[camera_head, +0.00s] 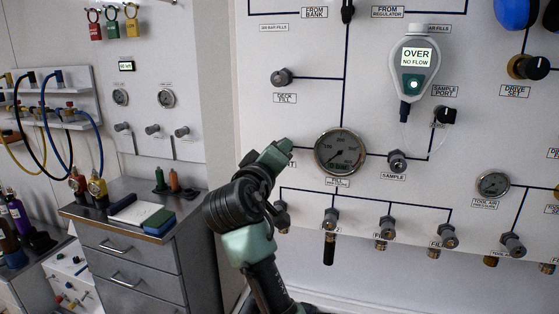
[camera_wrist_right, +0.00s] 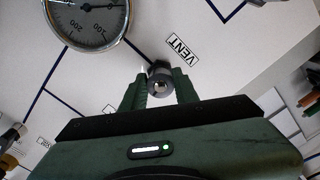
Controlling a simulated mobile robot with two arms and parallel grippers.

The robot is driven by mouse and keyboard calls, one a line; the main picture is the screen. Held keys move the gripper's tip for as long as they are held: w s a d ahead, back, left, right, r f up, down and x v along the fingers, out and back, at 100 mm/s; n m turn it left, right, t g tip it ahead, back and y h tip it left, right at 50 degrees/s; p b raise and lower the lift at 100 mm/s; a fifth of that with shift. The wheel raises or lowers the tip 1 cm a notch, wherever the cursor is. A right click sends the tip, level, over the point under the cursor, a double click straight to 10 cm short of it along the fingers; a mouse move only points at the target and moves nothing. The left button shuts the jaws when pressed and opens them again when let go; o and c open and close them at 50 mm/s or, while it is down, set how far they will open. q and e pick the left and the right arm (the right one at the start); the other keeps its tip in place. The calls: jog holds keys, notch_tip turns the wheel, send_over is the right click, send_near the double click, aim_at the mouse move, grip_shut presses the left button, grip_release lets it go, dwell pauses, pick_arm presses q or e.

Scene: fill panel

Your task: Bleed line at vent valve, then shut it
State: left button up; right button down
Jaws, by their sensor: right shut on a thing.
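The vent valve knob (camera_wrist_right: 159,80) is a round grey knob between my right gripper's fingers in the right wrist view, close to the VENT label (camera_wrist_right: 183,48). My right gripper (camera_wrist_right: 160,88) is shut on this knob. In the head view my right gripper (camera_head: 284,148) reaches the panel left of the FILL gauge (camera_head: 340,152) and hides the knob and part of its label. The gauge also shows in the right wrist view (camera_wrist_right: 87,18); its needle points to the lower left in the head view. My left gripper is not in view.
Several fill valves (camera_head: 331,218) line the panel below. The SAMPLE valve (camera_head: 397,161) is to the right. A handheld analyser (camera_head: 414,68) above it reads "OVER NO FLOW". A grey drawer cabinet (camera_head: 130,255) stands at left with a notebook (camera_head: 140,215) on top.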

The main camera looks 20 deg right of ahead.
jog(key=shift+f+m+b, duration=0.15)
jog(key=shift+m+b, duration=0.2)
jog(key=shift+m, duration=0.45)
jog(key=c, duration=1.1)
grip_release()
